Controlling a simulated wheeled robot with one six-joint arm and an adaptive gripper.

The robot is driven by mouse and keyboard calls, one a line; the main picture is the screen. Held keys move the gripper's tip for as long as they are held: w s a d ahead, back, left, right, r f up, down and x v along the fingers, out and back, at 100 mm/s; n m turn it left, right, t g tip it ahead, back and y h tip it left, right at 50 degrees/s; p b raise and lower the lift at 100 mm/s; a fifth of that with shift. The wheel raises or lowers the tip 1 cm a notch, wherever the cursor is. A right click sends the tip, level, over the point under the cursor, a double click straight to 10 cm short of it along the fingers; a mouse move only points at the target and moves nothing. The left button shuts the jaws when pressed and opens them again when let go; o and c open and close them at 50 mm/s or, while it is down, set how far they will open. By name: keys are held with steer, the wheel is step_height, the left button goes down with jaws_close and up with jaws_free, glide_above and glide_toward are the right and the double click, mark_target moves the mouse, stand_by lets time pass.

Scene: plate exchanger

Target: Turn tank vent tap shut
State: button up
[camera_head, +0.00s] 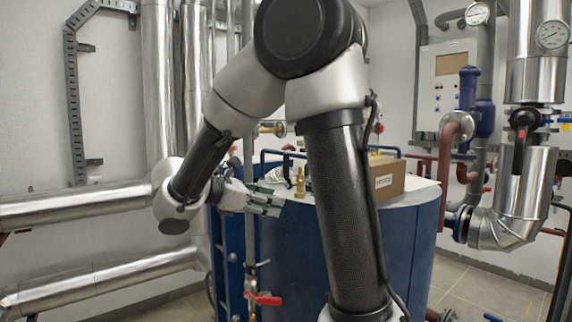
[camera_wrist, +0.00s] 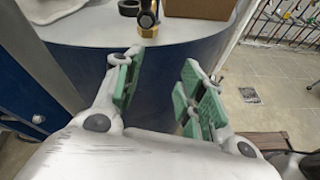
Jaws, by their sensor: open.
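A small brass fitting (camera_head: 300,184), which looks like the tank vent tap, stands upright on the pale top of the blue tank (camera_head: 290,250). In the wrist view the brass fitting (camera_wrist: 148,25) sits near the tank's rim, with a dark part above it cut off by the frame edge. I cannot tell its handle's position. My gripper (camera_head: 268,201) is left of the fitting, near the tank's edge and apart from it. In the wrist view my gripper (camera_wrist: 160,72) has its green-padded fingers spread with nothing between them.
A red-handled valve (camera_head: 263,299) is on a vertical pipe in front of the tank. Silver pipes (camera_head: 75,205) run at the left.

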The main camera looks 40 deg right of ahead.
mark_target(284, 163)
step_height(284, 163, up, 9)
steer(key=w+n+h, duration=0.2)
steer(key=n+h, duration=0.1)
steer(key=h, duration=0.1)
steer(key=shift+t, duration=0.4)
steer(key=d, duration=0.7)
steer(key=shift+d, duration=0.15)
jaws_close()
